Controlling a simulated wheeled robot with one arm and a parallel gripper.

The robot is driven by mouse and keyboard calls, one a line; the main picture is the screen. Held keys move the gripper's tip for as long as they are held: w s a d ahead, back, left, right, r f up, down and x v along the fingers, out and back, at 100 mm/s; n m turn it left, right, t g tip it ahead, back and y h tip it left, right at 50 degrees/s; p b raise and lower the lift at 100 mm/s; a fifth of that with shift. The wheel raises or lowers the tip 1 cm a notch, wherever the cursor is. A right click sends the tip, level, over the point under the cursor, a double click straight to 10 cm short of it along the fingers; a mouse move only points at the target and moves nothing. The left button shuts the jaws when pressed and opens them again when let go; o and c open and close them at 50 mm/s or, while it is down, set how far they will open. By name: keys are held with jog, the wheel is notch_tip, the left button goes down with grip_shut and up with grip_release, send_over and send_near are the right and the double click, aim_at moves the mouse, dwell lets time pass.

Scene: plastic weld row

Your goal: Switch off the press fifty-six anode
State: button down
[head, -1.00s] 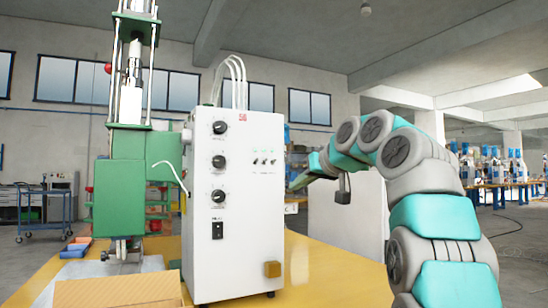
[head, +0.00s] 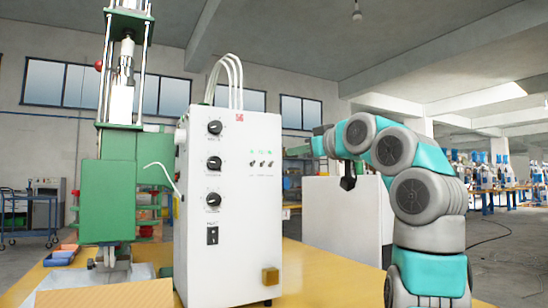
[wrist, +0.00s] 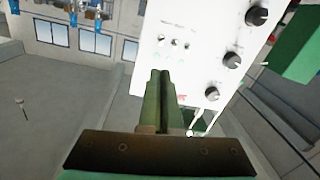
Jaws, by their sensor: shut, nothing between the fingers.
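The press fifty-six control box (head: 232,230) is a tall white cabinet with a red number (head: 239,117) at its top. Three small toggle switches (head: 262,163) sit in a row on its upper right face, with small green marks above them. They also show in the wrist view (wrist: 174,43), where the box appears tilted. Their labels and lever positions are too small to read. My gripper (head: 288,152) is at the right edge of the box in the head view. Its green fingers (wrist: 160,74) are shut and empty, apart from the toggles.
The green press (head: 108,200) stands left, on the yellow table (head: 325,285). A white cabinet (head: 340,225) is behind my arm.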

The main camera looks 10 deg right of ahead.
aim_at(268, 157)
jog(key=p+x, duration=0.2)
jog(key=x, duration=0.8)
jog(key=shift+p, duration=0.4)
jog(key=shift+f, duration=0.15)
